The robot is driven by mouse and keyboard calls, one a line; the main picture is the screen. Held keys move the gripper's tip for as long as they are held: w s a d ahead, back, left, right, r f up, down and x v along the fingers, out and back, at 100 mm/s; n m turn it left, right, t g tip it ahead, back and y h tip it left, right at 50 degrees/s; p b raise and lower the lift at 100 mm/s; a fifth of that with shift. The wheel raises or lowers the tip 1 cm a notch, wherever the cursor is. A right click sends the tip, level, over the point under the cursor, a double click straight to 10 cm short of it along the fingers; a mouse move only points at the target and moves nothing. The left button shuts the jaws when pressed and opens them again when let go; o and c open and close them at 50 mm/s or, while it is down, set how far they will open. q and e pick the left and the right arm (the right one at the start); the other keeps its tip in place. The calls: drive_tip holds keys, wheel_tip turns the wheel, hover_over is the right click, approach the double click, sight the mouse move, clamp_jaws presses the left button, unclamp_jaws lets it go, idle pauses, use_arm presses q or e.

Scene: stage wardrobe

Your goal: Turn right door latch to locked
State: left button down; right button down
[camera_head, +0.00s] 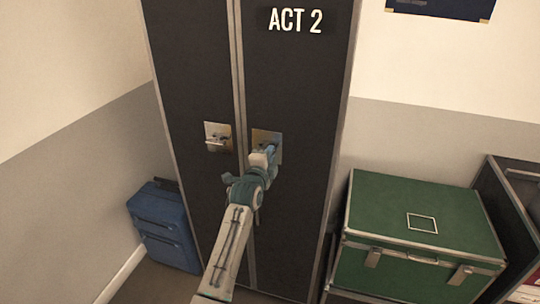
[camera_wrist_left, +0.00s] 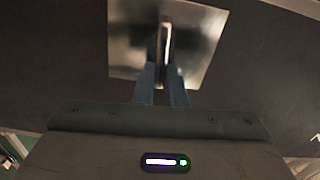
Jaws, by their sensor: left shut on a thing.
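The right door (camera_head: 290,80) is black, marked "ACT 2", and looks closed. Its latch plate (camera_head: 262,137) is a shiny metal square, partly hidden behind my gripper. The plate also shows in the left wrist view (camera_wrist_left: 197,25), with the latch handle (camera_wrist_left: 164,38) standing on edge in front of it. My left gripper (camera_head: 267,152) is at this latch; in the left wrist view its two fingers (camera_wrist_left: 162,78) are shut on the handle. The left door (camera_head: 193,80) has a similar plate with a handle (camera_head: 216,142) lying roughly level. My right gripper is not in view.
A green trunk (camera_head: 420,215) with metal edges stands right of the wardrobe, beside a dark open case (camera_head: 515,185). A blue suitcase (camera_head: 165,228) stands on the floor at the left. The wall above the trunk is clear except for a dark poster (camera_head: 440,8).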

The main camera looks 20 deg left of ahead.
use_arm(q)
drive_tip(key=shift+a+f+m, duration=0.1)
drive_tip(key=shift+f+m, duration=0.05)
drive_tip(key=shift+m, duration=0.45)
drive_tip(key=c, duration=1.5)
unclamp_jaws()
drive_tip(key=shift+a, duration=0.15)
drive_tip(key=shift+s+a+b, duration=0.2)
drive_tip(key=shift+s+b, duration=0.6)
drive_tip(key=shift+s, duration=1.85)
drive_tip(key=shift+s+a+b, duration=0.2)
drive_tip(key=shift+s+b, duration=0.6)
drive_tip(key=shift+s, duration=1.85)
